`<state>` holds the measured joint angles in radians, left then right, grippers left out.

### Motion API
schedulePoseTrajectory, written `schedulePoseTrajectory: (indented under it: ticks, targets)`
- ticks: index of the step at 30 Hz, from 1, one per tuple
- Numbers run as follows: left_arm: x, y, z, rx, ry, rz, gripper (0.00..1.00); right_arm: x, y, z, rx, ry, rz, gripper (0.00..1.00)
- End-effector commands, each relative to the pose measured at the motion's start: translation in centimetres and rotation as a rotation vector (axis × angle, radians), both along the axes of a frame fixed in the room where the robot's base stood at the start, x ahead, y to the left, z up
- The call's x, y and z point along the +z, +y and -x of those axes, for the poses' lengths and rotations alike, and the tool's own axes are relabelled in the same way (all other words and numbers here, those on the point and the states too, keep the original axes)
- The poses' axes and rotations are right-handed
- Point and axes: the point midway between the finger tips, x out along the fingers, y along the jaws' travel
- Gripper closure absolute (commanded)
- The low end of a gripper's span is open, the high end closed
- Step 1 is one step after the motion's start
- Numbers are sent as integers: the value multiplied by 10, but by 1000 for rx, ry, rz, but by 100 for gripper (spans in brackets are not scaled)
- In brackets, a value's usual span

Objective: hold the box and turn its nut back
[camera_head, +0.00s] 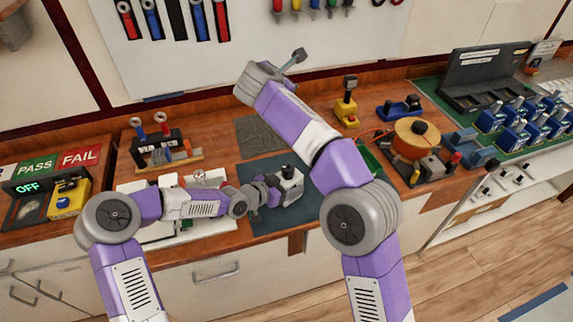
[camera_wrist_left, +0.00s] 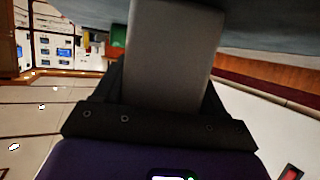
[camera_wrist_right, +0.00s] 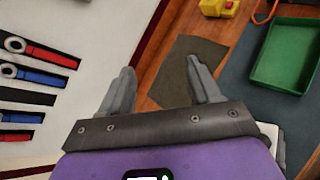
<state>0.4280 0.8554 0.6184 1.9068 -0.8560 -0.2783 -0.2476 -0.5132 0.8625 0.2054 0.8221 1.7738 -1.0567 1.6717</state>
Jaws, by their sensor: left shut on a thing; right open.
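The grey box (camera_head: 291,190) with a dark and pale top stands on the dark blue-grey mat (camera_head: 262,219) at the front of the bench. My left gripper (camera_head: 273,188) is shut on its left side. In the left wrist view a plain grey block face, apparently the box (camera_wrist_left: 168,55), fills the middle and hides the fingers. The nut is too small or hidden to make out. My right gripper (camera_head: 288,66) is raised high near the wall board, away from the box. In the right wrist view its two fingers (camera_wrist_right: 160,88) stand apart with nothing between them.
A yellow device (camera_head: 346,110) and an orange spool (camera_head: 415,137) stand farther right. A tool rack (camera_head: 160,150) is at left. A bare grey pad (camera_head: 262,137) lies behind the mat.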

Motion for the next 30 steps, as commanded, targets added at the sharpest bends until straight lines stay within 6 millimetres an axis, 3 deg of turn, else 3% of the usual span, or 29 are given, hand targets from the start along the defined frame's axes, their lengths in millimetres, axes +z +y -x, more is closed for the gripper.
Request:
schedulePoseTrajectory:
  ticks: [3,6,12,15,23,30]
  targets:
    - [0,0,0,0,-1,1,79,-36,4,33,-79,214,-33,37]
    - [0,0,0,0,-1,1,79,-60,8,64,-123,391,-45,37]
    - [0,0,0,0,-1,1,79,-87,19,118,-154,666,-40,37]
    - [0,0,0,0,-1,1,79,-91,22,133,-159,740,-34,37]
    - [1,0,0,1,-1,1,79,-108,18,138,-161,784,-28,37]
    - [1,0,0,1,-1,1,79,-151,4,126,-162,784,-29,37]
